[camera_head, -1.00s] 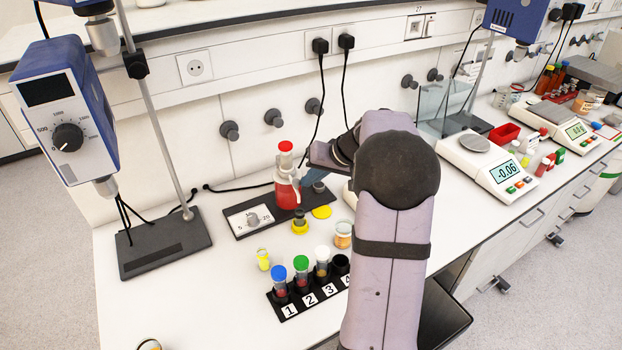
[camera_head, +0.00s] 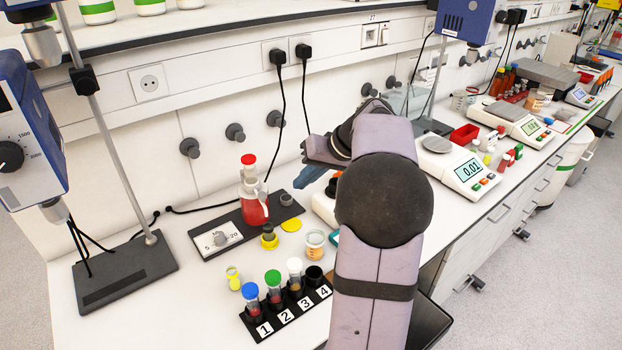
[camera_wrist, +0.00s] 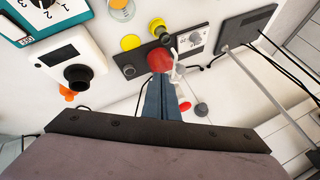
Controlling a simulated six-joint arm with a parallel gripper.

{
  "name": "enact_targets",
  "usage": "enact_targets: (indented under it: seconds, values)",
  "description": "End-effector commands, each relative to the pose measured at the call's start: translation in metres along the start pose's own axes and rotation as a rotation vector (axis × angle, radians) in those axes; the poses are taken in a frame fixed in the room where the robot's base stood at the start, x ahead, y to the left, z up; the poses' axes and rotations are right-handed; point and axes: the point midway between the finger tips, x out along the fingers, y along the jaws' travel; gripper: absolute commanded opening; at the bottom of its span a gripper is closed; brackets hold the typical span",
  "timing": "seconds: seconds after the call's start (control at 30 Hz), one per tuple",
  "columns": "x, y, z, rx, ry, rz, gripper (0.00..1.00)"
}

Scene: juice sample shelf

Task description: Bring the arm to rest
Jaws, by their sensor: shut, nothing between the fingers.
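My arm reaches up over the bench in the head view, with my gripper (camera_head: 312,172) pointing left, at a height above the bench to the right of a flask of red liquid (camera_head: 254,212). In the wrist view my gripper's two blue fingers (camera_wrist: 163,88) lie side by side, shut, with nothing between them. The red flask (camera_wrist: 160,60) shows just beyond the fingertips there; the gripper is not holding it. My forearm hides part of the bench and of a white device behind it.
A black rack (camera_head: 290,310) with capped tubes in numbered places stands at the front. The flask is on a stirrer plate (camera_head: 213,240). A stand (camera_head: 125,275) is at left. Balances (camera_head: 463,170) are at right. A small yellow vial (camera_head: 233,278) and a beaker (camera_head: 314,244) stand near the rack.

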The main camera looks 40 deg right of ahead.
Motion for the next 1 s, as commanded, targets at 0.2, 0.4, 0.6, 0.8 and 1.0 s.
enact_targets:
  seconds: [0.2,0.4,0.6,0.8,1.0]
  values:
    - [-0.027,-0.001,0.002,0.0,0.002,0.001,0.0]
    - [-0.037,-0.002,0.002,0.001,0.0,0.001,0.0]
    - [-0.037,-0.003,0.002,0.0,-0.002,0.0,0.0]
    - [-0.021,-0.026,0.018,-0.023,-0.051,-0.003,0.0]
    - [0.022,-0.09,0.079,-0.104,-0.202,0.003,0.0]
